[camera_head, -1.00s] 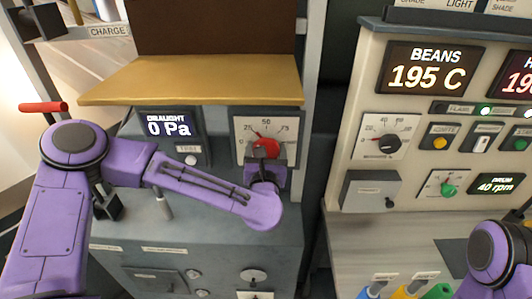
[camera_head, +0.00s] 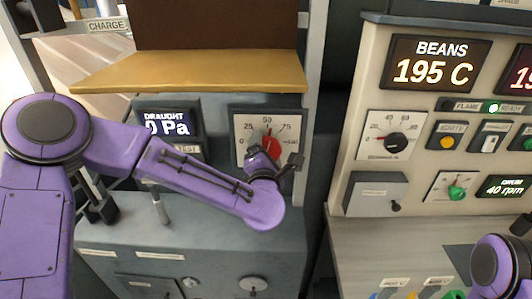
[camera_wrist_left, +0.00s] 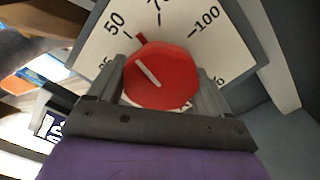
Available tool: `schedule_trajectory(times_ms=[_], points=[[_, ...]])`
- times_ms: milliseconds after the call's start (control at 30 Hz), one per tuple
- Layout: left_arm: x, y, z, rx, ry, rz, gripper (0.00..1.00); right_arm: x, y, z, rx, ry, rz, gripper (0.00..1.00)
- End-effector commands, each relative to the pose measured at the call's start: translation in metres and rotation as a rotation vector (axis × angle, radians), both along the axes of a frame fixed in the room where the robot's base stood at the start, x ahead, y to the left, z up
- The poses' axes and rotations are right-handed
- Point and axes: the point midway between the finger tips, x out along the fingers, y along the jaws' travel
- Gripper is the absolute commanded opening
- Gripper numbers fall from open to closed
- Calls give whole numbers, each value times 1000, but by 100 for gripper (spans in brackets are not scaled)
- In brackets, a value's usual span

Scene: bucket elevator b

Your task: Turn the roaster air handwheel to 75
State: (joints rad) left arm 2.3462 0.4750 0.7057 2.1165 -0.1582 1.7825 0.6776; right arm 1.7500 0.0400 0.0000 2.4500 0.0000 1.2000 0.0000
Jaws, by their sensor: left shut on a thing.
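The red roaster air handwheel (camera_head: 270,146) sits on a white dial plate (camera_head: 247,122) marked 0 to 100. It also shows in the left wrist view (camera_wrist_left: 160,80), between my fingers. In the head view its pointer stands close to 50. In the wrist view the pointer lies at or a little past 50, on the side toward 75. My left gripper (camera_head: 274,156) is shut on the handwheel, one finger on each side in the wrist view (camera_wrist_left: 162,90). The gripper hides part of the wheel's lower edge and of the plate. My right gripper is out of view.
A draught display (camera_head: 167,123) reading 0 Pa is left of the dial, behind my left arm. A brass-coloured shelf (camera_head: 190,72) juts out above. The beans control panel (camera_head: 430,130) with knobs and switches stands to the right, across a dark gap.

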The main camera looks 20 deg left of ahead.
Motion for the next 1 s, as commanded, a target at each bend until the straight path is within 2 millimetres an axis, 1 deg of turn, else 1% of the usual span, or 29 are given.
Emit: schedule_trajectory(times_ms=[200, 500, 733, 1000], points=[[-1, 0, 0, 192, 55, -1, 49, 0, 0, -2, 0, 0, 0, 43], [-1, 0, 1, 406, 118, 0, 49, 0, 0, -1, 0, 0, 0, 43], [-1, 0, 1, 505, 147, -1, 49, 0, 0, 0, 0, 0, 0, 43], [-1, 0, 1, 549, 161, -2, 49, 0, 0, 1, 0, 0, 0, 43]])
